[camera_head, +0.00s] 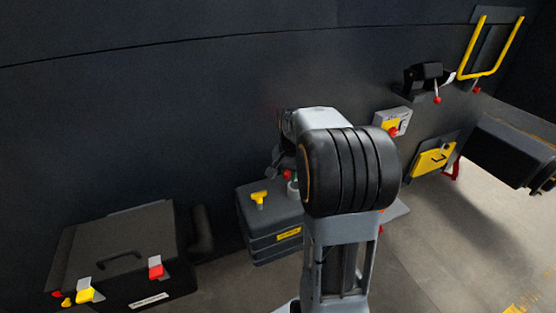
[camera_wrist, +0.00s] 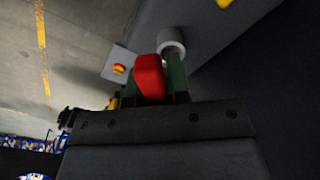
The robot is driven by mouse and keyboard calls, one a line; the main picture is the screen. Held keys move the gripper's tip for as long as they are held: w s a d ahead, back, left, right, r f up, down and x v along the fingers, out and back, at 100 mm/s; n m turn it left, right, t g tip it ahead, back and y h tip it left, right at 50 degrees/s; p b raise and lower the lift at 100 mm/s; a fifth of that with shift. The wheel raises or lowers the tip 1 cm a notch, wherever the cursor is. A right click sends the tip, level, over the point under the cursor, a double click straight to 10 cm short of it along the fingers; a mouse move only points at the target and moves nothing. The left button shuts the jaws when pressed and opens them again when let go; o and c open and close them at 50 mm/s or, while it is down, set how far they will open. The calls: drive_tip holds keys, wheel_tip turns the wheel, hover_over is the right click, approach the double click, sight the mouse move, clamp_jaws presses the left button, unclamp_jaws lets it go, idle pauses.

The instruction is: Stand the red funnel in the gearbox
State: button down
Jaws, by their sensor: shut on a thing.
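The red funnel (camera_wrist: 149,80) is between the green fingers of my gripper (camera_wrist: 162,86) in the wrist view, and the gripper is shut on it. In the head view a small red part of the funnel (camera_head: 288,174) shows beside my arm, which hides most of the gripper. The gearbox (camera_head: 272,245) is the dark box with a yellow T-handle on top. A pale grey round neck (camera_head: 293,188) stands at its top, just below the red. The neck also shows in the wrist view (camera_wrist: 171,41), close beyond the fingertips. I cannot tell whether funnel and neck touch.
A dark case (camera_head: 125,255) with red and yellow latches lies at the left. The dark wall stands close behind the gearbox. Floor is clear at the front right.

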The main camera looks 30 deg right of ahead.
drive_tip(key=shift+w, duration=0.4)
drive_tip(key=shift+a, duration=0.1)
drive_tip(key=shift+f+b, duration=3.7)
drive_tip(key=shift+f, duration=1.4)
drive_tip(key=c, duration=1)
unclamp_jaws()
drive_tip(key=shift+r, duration=0.1)
